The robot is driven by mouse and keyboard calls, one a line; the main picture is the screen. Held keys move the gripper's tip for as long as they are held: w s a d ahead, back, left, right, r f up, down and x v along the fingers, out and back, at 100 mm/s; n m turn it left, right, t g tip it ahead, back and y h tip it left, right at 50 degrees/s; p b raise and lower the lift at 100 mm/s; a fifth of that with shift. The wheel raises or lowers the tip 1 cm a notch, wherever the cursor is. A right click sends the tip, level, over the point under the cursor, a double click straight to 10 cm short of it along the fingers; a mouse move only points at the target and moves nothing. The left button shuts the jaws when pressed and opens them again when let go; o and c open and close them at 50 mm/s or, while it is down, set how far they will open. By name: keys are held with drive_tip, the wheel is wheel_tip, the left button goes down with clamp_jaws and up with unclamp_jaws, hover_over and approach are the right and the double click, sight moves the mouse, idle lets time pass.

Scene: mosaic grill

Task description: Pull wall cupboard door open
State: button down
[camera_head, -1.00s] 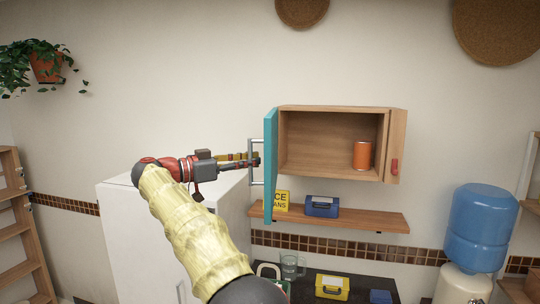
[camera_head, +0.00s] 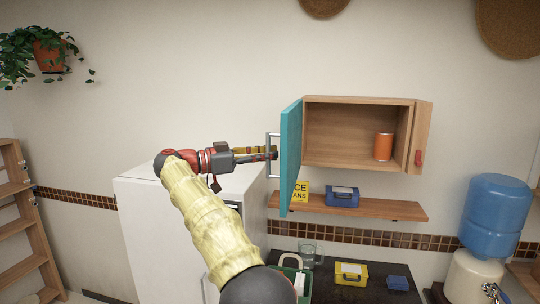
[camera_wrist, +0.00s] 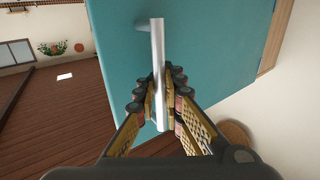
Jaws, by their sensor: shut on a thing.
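The wall cupboard (camera_head: 358,101) is a wooden box on the wall with its front open to view. Its teal door (camera_head: 291,160) is swung out at the left side, and the door also fills much of the wrist view (camera_wrist: 205,50). A metal bar handle (camera_head: 273,180) stands on the door's outer face. My gripper (camera_head: 272,154) is at the handle's middle from the left. In the wrist view, both fingers of my gripper (camera_wrist: 163,100) are closed around the silver handle (camera_wrist: 157,50). An orange can (camera_head: 383,147) stands inside the cupboard at the right.
A wooden shelf (camera_head: 390,210) below the cupboard holds a yellow sign (camera_head: 301,191) and a blue box (camera_head: 342,196). A white fridge (camera_head: 150,220) stands below my arm. A blue water bottle (camera_head: 495,215) is at the right.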

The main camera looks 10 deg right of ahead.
drive_tip(key=c, duration=2.2)
unclamp_jaws()
drive_tip(key=shift+s+a, duration=0.1)
drive_tip(key=shift+a, duration=0.05)
drive_tip(key=shift+o, duration=1.4)
drive_tip(key=s+a, duration=0.1)
drive_tip(key=a, duration=1)
drive_tip(key=shift+s+a, duration=0.25)
drive_tip(key=shift+a, duration=0.15)
